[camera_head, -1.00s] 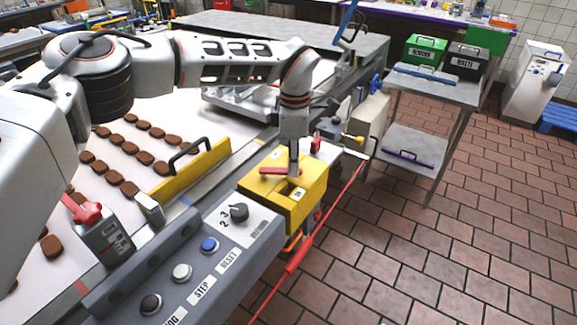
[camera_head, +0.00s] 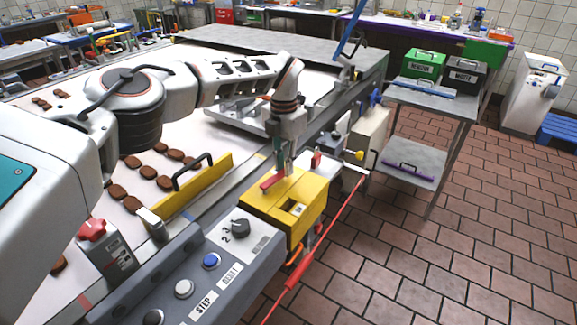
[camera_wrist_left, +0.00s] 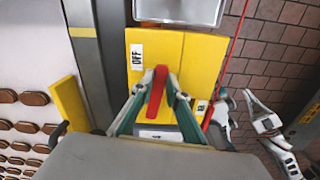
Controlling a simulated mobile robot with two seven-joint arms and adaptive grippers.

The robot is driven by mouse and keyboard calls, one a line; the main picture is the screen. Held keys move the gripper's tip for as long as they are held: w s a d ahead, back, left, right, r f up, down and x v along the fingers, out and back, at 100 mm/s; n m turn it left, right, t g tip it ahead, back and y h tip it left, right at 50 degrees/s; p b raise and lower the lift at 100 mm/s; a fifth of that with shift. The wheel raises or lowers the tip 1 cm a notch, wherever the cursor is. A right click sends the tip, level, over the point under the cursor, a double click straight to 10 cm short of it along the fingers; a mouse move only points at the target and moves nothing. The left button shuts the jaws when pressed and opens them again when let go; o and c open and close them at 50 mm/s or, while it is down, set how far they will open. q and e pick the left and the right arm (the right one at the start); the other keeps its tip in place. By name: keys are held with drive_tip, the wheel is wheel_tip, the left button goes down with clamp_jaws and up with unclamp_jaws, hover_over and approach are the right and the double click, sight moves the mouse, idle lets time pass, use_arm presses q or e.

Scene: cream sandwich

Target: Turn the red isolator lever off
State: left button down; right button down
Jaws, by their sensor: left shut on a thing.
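The red isolator lever (camera_head: 271,181) sits on top of a yellow box (camera_head: 310,210) at the conveyor's edge. It also shows in the left wrist view (camera_wrist_left: 157,93), pointing up the picture and slightly tilted. A white OFF label (camera_wrist_left: 137,57) lies up and left of its end, a little apart. My left gripper (camera_head: 282,168) is above the box, pointing down, its fingers on both sides of the lever and shut on it. The lever's pivot is partly hidden in the wrist view.
A grey control panel (camera_head: 215,270) with a dial and buttons stands nearest the box. A yellow handled guard (camera_head: 195,185) stands left of it beside the belt with brown pieces. A red cord (camera_head: 325,240) runs along the right.

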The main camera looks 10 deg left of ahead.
use_arm(q)
drive_tip(key=shift+w+a+n, duration=0.25)
drive_tip(key=shift+a+n, duration=0.25)
drive_tip(key=shift+n, duration=0.3)
drive_tip(key=c, duration=2)
unclamp_jaws()
drive_tip(key=shift+a, duration=0.1)
drive_tip(key=shift+o, duration=0.2)
drive_tip(key=shift+r, duration=0.1)
wheel_tip(320, 180, up, 12)
